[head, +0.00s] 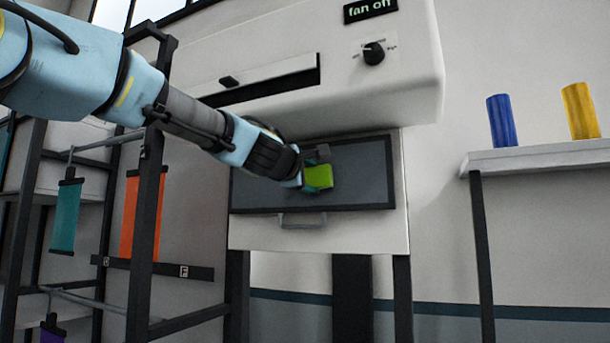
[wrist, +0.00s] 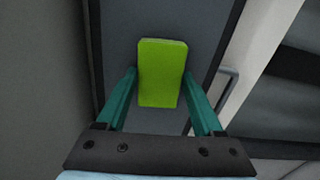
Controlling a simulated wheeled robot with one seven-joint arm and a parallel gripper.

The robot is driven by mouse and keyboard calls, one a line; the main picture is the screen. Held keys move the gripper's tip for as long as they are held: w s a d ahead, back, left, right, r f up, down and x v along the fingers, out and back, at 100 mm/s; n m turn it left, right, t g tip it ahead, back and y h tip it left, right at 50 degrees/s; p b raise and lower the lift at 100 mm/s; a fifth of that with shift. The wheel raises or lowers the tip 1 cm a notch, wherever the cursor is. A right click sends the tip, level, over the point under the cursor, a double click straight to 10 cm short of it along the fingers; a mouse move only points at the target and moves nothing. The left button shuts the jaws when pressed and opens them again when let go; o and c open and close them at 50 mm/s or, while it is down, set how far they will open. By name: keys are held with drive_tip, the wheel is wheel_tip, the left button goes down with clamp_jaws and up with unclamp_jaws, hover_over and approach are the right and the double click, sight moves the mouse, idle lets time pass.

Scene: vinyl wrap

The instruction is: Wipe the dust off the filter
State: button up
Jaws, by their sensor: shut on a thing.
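The filter (head: 362,182) is a grey rectangular panel in a dark frame, set in the front of the white cabinet; in the wrist view its grey face (wrist: 205,28) lies behind the fingers. My gripper (head: 308,178) is in front of the filter, right of its middle. In the wrist view my gripper (wrist: 160,88) has two teal fingers shut on a bright green block (wrist: 162,70), which also shows in the head view (head: 319,177). The block is close to the filter's face; I cannot tell whether it touches. No separate dust is clear on the grey face.
A handle (head: 303,221) sticks out below the filter. The white machine (head: 360,85) overhangs above, with a knob (head: 374,53) and a "fan off" display (head: 370,9). A dark rack (head: 145,220) stands left. A shelf (head: 545,155) at right holds blue (head: 502,121) and yellow (head: 580,111) rolls.

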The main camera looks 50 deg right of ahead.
sight(326, 176)
drive_tip(key=shift+s+d+f+p, duration=0.1)
drive_tip(key=shift+s+d+p, duration=0.2)
drive_tip(key=shift+s, duration=0.55)
drive_tip(key=shift+s+d+p, duration=0.15)
drive_tip(key=shift+s+p, duration=0.2)
drive_tip(key=shift+s, duration=0.5)
drive_tip(key=shift+w, duration=0.1)
